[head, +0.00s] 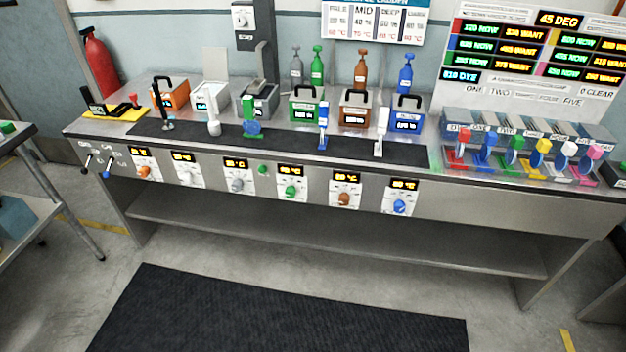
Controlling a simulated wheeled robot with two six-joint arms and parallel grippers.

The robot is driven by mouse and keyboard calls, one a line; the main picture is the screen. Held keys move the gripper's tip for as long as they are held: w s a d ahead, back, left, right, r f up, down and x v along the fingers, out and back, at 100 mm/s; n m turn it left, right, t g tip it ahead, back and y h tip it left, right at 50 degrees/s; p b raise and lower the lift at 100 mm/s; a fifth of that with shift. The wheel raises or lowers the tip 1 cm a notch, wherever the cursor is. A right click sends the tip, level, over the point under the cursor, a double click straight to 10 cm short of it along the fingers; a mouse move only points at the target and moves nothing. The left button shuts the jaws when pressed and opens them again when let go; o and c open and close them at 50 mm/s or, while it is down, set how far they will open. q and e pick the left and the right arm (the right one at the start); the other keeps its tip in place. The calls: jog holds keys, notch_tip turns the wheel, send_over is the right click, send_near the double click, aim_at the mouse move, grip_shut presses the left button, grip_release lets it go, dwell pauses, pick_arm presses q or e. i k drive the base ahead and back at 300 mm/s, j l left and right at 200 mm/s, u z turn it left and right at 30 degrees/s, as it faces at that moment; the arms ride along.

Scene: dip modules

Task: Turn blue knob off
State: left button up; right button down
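The blue knob (399,206) sits on the rightmost white control panel on the front face of the steel bench. A small lit display (404,184) is just above it, too small to read surely. The knob's pointer direction is too small to tell. Above it on the bench stands a blue module (408,124) with a black handle and a lit display. Neither of my grippers shows in the head view, and nothing touches the knob.
Brown (344,198), green (290,190), grey (237,185) and orange (144,172) knobs line the bench front (480,204). Coloured dispensers (540,150) stand at the right. A lower shelf (330,240) runs beneath. A black mat (270,315) lies on the clear floor in front.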

aim_at(399, 206)
jog(key=i+l, duration=0.1)
jog(key=l, duration=0.45)
jog(key=l+u, duration=0.1)
jog(key=l, duration=0.45)
jog(key=i+l, duration=0.15)
jog(key=l, duration=0.4)
